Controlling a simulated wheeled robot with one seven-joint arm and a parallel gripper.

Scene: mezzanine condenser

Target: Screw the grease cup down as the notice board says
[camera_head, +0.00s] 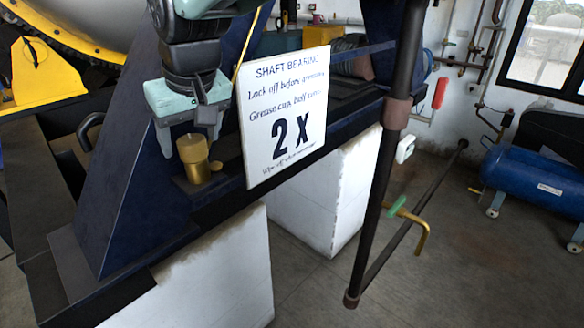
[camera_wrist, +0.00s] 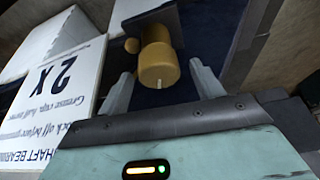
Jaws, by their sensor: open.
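The brass grease cup (camera_head: 193,157) stands upright on a dark ledge of the blue frame, left of the notice board. My gripper (camera_head: 200,126) is just above the cup, pointing down. In the wrist view my gripper (camera_wrist: 162,85) is open, with one finger on each side of the cup's near end and gaps visible. The white notice board (camera_head: 286,112) reads "SHAFT BEARING", "Lock off before greasing", "Grease cup, half turns", "2 X"; its bottom line is too small to read surely.
The notice board (camera_wrist: 66,75) is close beside my gripper. A smaller brass knob (camera_head: 216,166) sits by the cup. A dark upright post (camera_head: 385,150) with a yellow, green-handled lever (camera_head: 410,219) stands to the right. Open floor and a blue tank (camera_head: 540,180) lie beyond.

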